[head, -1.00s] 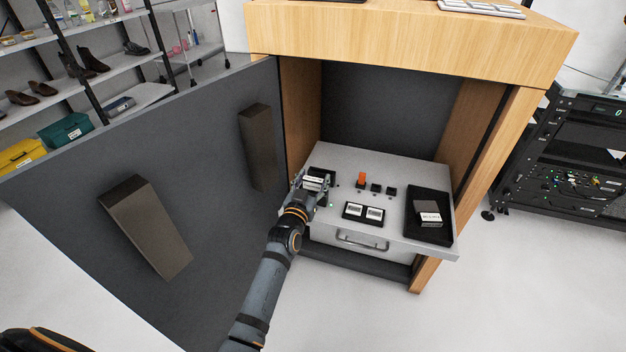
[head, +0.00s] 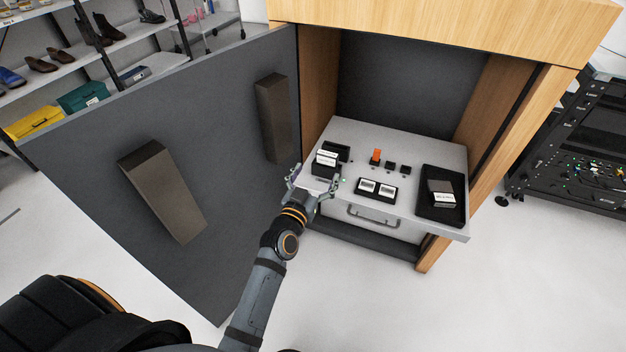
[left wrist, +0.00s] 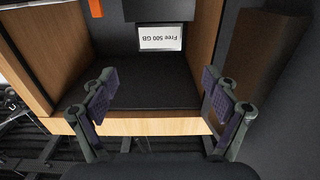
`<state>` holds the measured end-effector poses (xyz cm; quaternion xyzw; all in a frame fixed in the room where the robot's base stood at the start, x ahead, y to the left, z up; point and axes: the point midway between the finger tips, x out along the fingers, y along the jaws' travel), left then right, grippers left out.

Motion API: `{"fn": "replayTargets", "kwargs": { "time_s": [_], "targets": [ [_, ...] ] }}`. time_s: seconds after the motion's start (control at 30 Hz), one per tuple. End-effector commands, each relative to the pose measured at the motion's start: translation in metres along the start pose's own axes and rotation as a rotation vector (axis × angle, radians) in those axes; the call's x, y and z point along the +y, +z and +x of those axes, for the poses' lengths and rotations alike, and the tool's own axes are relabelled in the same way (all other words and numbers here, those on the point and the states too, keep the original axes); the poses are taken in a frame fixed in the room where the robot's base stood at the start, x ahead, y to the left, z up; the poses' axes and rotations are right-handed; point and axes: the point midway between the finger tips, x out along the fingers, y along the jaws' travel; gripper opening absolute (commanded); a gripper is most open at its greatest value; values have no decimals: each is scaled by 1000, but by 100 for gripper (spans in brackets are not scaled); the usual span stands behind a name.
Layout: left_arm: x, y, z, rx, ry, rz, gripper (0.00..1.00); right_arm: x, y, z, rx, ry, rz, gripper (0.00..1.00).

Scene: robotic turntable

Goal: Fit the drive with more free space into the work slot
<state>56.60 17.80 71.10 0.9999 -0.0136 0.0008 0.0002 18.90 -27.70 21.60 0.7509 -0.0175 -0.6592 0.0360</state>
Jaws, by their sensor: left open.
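A dark drive with white labels (head: 326,158) sits at a black holder at the left of the grey shelf. My right gripper is out of view.
An orange lever (head: 375,156) and small black blocks (head: 397,169) stand mid-shelf, behind a black plate with two white cards (head: 377,189). The drawer handle (head: 373,217) is at the front. The cabinet's open grey door (head: 225,150) stands left of my arm, wooden sides flank the shelf.

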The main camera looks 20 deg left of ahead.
Motion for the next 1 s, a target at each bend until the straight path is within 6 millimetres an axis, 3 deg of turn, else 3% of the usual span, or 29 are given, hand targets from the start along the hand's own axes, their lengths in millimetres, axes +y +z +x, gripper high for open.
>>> {"fn": "replayTargets", "kwargs": {
  "time_s": [0.1, 0.27, 1.0],
  "targets": [
    [0, 1, -19, -1, 0, -4, 87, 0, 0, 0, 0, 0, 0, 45],
    [0, 0, -30, 0, 0, -2, 87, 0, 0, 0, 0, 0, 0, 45],
    [1, 2, -31, -6, 4, 1, 87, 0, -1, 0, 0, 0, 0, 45]
  ]
}}
